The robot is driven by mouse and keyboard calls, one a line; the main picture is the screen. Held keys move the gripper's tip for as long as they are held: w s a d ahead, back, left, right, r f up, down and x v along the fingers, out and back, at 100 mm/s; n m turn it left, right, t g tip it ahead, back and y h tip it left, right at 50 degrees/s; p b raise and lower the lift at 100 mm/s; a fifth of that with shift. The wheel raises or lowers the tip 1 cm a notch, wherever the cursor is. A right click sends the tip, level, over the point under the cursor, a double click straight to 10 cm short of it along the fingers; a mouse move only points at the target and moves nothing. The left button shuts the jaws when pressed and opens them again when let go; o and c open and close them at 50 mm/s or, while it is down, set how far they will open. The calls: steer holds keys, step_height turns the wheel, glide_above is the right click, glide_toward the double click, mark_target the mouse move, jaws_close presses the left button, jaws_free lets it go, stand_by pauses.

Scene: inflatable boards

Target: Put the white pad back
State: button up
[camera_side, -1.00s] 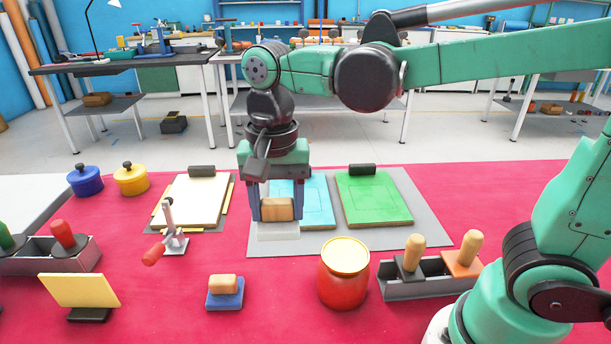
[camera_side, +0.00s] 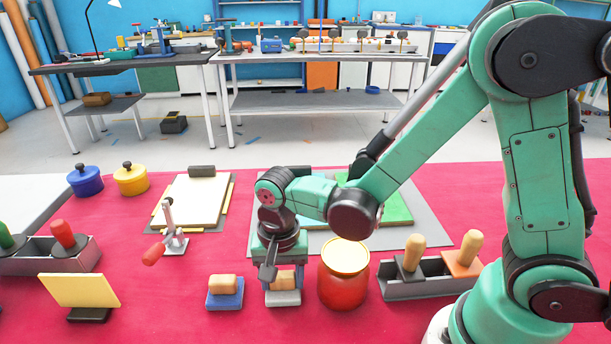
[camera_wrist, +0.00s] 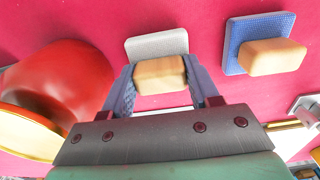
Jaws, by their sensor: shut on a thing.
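The white pad (camera_side: 283,298) is a pale block with a tan wooden grip on top. In the side view it is low over the red mat, between the blue pad (camera_side: 225,299) and the red jar (camera_side: 343,285). My gripper (camera_side: 283,281) points down and is shut on the wooden grip. In the wrist view the pale pad (camera_wrist: 157,45) shows beyond the tan grip (camera_wrist: 160,75), which sits between my two fingers. I cannot tell for sure whether the pad touches the mat.
The red jar with its yellow lid stands close on the right, and the blue pad close on the left. Grey rack (camera_side: 430,283) with two wooden-handled tools stands further right. Cyan and green boards lie partly hidden behind my arm. A yellow plate (camera_side: 79,290) stands at left.

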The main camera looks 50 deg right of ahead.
mark_target(282, 275)
steer(key=shift+f, duration=0.15)
steer(key=o, duration=1.2)
step_height(282, 275, up, 12)
steer(key=shift+s+d+n+t, duration=0.35)
steer(key=shift+d+n+t, duration=0.85)
steer(key=shift+d+n, duration=0.25)
steer(key=shift+s+d+n+t, duration=0.3)
steer(key=shift+d+n+t, duration=0.9)
steer(key=shift+n, duration=0.35)
steer(key=shift+s+d+n+t, duration=0.35)
steer(key=shift+d+n+t, duration=0.85)
steer(key=shift+d+n, duration=0.25)
steer(key=shift+a, duration=0.1)
